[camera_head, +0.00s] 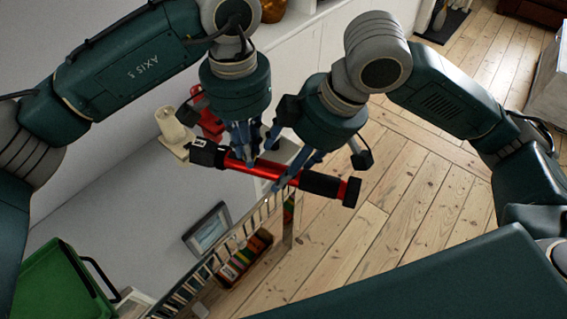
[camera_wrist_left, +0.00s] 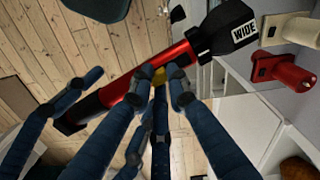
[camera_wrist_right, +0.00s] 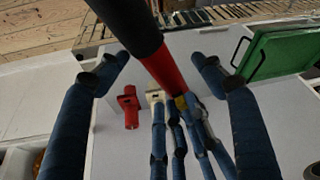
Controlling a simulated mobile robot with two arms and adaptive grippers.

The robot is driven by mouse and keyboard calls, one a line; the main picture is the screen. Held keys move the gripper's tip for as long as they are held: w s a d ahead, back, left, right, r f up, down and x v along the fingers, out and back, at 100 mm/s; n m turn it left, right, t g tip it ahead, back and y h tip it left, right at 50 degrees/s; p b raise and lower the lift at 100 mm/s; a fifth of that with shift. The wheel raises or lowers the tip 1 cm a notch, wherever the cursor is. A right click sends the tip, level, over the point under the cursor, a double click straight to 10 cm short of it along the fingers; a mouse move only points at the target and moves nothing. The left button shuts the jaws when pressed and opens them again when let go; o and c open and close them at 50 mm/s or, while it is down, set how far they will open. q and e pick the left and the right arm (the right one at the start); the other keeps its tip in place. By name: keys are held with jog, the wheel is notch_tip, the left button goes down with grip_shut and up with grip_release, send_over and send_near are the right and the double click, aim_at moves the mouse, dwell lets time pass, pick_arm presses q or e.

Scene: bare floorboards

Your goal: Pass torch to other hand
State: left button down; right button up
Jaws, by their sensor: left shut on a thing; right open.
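The torch (camera_head: 270,168) has a red barrel, a black head and a black ribbed tail. It is held in the air, tilted slightly, head to the left in the head view. My left gripper (camera_head: 245,155) is shut on the red barrel near the head; this grip also shows in the left wrist view (camera_wrist_left: 165,80), with "WIDE" on the torch head. My right gripper (camera_head: 292,180) is open at the red barrel nearer the tail. In the right wrist view the torch (camera_wrist_right: 160,68) passes between its spread fingers (camera_wrist_right: 160,62); I cannot tell whether they touch it.
A green crate (camera_head: 62,285) is at lower left. A railing (camera_head: 245,232) and books (camera_head: 243,258) lie below. Floorboards (camera_head: 400,210) at right are clear.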

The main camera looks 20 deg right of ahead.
jog(key=shift+x, duration=1.25)
jog(key=c, duration=1.4)
pick_arm(q)
jog(key=c, duration=1.6)
grip_release()
jog(key=shift+w, duration=0.1)
pick_arm(e)
jog(key=shift+c, duration=0.4)
